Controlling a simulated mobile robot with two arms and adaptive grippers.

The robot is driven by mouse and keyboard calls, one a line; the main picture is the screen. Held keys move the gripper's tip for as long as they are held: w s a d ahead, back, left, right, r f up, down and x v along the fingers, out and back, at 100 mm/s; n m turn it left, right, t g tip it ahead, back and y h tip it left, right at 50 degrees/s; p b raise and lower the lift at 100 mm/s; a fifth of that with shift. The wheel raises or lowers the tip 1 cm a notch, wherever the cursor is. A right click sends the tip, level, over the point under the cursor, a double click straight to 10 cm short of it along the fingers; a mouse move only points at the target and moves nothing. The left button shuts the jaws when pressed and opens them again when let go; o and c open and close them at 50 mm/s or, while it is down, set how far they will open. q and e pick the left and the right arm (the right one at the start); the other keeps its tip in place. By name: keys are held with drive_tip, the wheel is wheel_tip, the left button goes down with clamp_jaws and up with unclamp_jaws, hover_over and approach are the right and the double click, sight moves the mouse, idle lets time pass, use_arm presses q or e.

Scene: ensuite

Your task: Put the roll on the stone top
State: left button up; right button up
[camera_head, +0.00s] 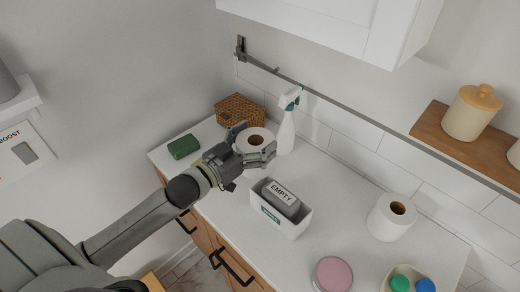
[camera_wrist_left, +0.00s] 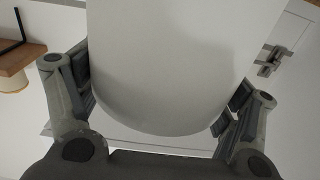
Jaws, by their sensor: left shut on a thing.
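A white paper roll (camera_head: 250,132) stands upright between the fingers of my left gripper (camera_head: 254,143), at the back left of the white stone top (camera_head: 331,184). The left gripper is shut on this roll. In the left wrist view the roll (camera_wrist_left: 175,65) fills the space between both fingers (camera_wrist_left: 160,100). I cannot tell whether its bottom touches the stone top. A second white roll (camera_head: 391,218) stands upright on the stone top at the right. My right gripper is not in view.
Near the held roll are a wicker basket (camera_head: 239,111), a green block (camera_head: 183,147) and a spray bottle (camera_head: 286,132). A white bin (camera_head: 280,216) with an "EMPTY" item, a pink-topped jar (camera_head: 333,274) and a bowl (camera_head: 397,286) stand nearer. A wooden shelf (camera_head: 437,128) hangs right.

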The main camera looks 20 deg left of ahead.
use_arm(q)
drive_tip(key=w+a, duration=0.1)
drive_tip(key=w+a+f, duration=0.1)
drive_tip(key=w, duration=0.1)
drive_tip(key=shift+w+f+p, duration=0.15)
drive_tip(key=shift+p, duration=0.25)
drive_tip(key=w+a+f, duration=0.2)
drive_tip(key=w+f, duration=0.2)
drive_tip(key=f, duration=0.5)
drive_tip(key=shift+a+p, duration=0.2)
drive_tip(key=shift+p, duration=0.2)
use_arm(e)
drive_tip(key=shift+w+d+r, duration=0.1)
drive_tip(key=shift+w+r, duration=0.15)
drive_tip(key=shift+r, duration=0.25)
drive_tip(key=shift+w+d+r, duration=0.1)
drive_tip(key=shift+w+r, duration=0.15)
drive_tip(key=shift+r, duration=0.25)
use_arm(q)
drive_tip(key=shift+f, duration=0.15)
drive_tip(key=shift+f, duration=0.15)
drive_tip(key=o, duration=0.9)
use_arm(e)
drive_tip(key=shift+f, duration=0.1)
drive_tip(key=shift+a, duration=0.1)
